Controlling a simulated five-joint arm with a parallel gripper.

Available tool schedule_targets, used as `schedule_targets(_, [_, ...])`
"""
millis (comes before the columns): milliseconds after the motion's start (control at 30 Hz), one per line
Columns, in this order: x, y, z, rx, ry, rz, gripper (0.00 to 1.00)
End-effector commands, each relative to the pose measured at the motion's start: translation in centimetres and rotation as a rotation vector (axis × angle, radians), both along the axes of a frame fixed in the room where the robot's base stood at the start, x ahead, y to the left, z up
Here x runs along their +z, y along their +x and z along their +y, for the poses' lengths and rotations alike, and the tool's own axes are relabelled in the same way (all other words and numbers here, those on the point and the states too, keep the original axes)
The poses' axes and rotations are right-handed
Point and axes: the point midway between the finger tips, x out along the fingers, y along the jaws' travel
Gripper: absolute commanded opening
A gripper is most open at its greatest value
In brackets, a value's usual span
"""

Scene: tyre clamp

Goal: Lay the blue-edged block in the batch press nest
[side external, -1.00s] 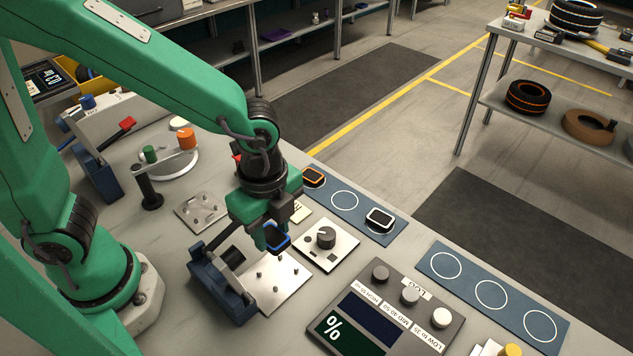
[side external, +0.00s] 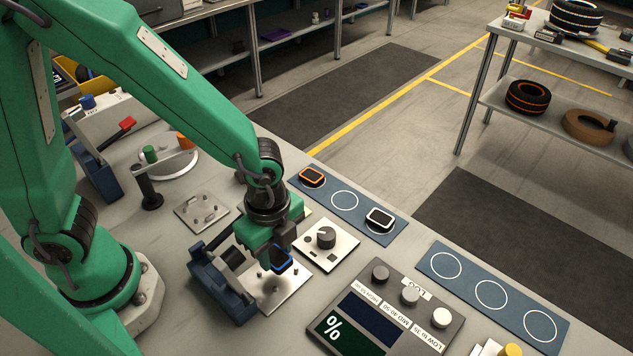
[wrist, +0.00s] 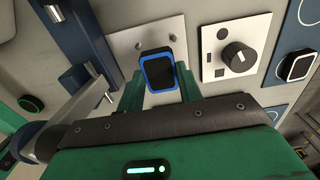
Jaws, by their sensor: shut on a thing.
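The blue-edged block (wrist: 159,71) is black with a bright blue rim. My gripper (side external: 276,262) is shut on it, and in the wrist view the block sits between the two green fingers. In the side view the block (side external: 281,267) is partly hidden by the gripper and is over the metal nest plate (side external: 287,293) with its pins. I cannot tell whether the block touches the plate. The dark blue press body (side external: 222,285) with its lever stands just left of the plate, close to my gripper.
A knob plate (side external: 325,243) lies right of my gripper. Behind it a blue mat (side external: 345,200) holds an orange-edged block (side external: 312,176) and a white-edged block (side external: 380,218). A control panel (side external: 385,310) is at the front right. Another pinned plate (side external: 201,212) lies to the left.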

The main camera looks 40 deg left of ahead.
Motion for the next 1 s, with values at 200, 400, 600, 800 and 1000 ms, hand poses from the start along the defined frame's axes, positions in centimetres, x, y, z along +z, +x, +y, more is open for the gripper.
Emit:
schedule_targets(200, [-1.8,-0.1,0.1,0.0,0.003,0.005,0.13])
schedule_targets(400, [-3.5,-0.1,0.0,0.0,0.002,0.003,0.13])
schedule_targets(600, [-4.0,0.0,0.0,0.0,0.0,0.001,0.13])
schedule_targets(800, [-4.0,0.0,0.0,0.0,0.0,0.001,0.13])
schedule_targets(1000, [-4.3,0.0,0.0,0.0,0.001,0.001,0.39])
